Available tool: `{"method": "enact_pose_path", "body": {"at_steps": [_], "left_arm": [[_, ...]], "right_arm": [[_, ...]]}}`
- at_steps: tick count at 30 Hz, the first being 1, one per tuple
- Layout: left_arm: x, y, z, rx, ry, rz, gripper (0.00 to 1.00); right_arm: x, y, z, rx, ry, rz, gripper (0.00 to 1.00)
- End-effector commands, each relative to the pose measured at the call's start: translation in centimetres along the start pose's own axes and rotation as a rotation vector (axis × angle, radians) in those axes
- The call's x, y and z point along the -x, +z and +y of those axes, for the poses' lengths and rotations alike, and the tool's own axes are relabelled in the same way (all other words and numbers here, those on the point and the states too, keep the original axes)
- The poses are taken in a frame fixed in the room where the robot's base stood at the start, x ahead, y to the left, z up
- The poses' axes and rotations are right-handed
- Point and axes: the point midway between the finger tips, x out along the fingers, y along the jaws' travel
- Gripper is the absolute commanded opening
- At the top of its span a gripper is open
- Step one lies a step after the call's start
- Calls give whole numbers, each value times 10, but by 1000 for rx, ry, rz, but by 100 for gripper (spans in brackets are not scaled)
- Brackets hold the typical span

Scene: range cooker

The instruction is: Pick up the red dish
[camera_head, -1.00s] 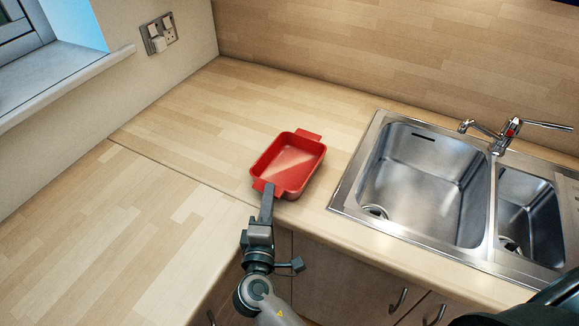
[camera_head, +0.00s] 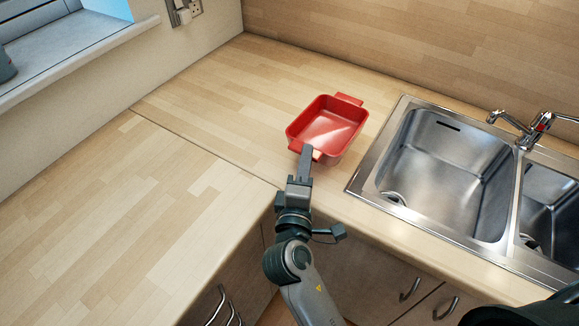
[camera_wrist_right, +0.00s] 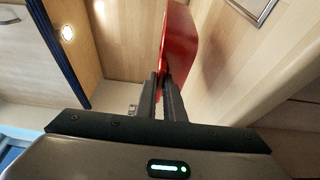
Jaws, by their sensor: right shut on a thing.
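The red dish (camera_head: 328,126) is a rectangular baking dish with a tab handle at each end. It is over the wooden worktop, left of the sink. My right gripper (camera_head: 306,154) is shut on its near handle. The dish seems slightly above the worktop, but I cannot tell the gap. In the right wrist view, the two fingers (camera_wrist_right: 160,94) close on the edge of the red dish (camera_wrist_right: 180,45), which shows side-on above them. My left gripper is not in view.
A steel sink (camera_head: 360,184) with two bowls and a tap (camera_head: 532,128) is on the right. The wooden worktop (camera_head: 215,110) is bare to the left and behind the dish. A windowsill (camera_head: 85,55) is at upper left. Cupboards are below the front edge.

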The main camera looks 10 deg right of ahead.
Motion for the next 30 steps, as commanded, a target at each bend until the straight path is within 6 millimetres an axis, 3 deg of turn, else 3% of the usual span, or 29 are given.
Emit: {"method": "enact_pose_path", "body": {"at_steps": [6, 12, 30], "left_arm": [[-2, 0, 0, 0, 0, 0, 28], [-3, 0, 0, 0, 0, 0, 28], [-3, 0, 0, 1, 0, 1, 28]], "right_arm": [[0, 40, 26, -2, 6, 0, 0], [-1, 63, 40, -1, 6, 0, 0], [-1, 73, 46, -1, 4, 1, 0]]}}
